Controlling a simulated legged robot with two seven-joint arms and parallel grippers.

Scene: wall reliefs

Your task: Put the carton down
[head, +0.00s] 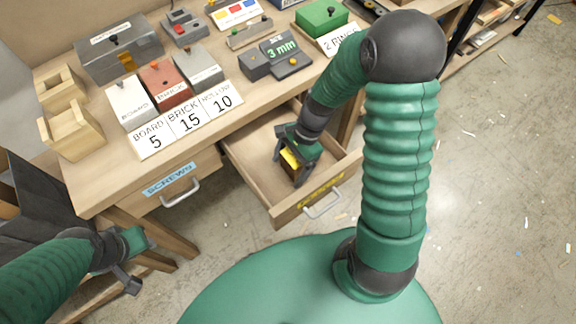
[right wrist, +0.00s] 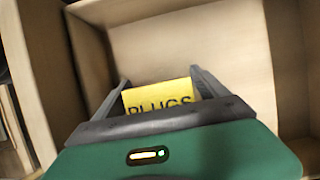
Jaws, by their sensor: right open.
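The carton (head: 290,159) is small and yellow and sits inside the open drawer (head: 250,147), low between the fingers of my right gripper (head: 294,170). In the right wrist view the carton (right wrist: 158,97) shows the word PLUGS, and my right gripper's fingers (right wrist: 160,90) stand on either side of it. The jaws are open around it. The carton's underside is hidden, so I cannot tell whether it touches the drawer floor. My left gripper (head: 138,262) is at the lower left, away from the drawer and empty; its jaws look apart.
A closed drawer labelled SCREWS (head: 170,180) is left of the open one. The bench top (head: 240,110) holds labelled boxes, number cards (head: 190,121), a timer (head: 285,55) and a green box (head: 321,16). Bare drawer floor surrounds the carton. The drawer walls stand close to my right gripper.

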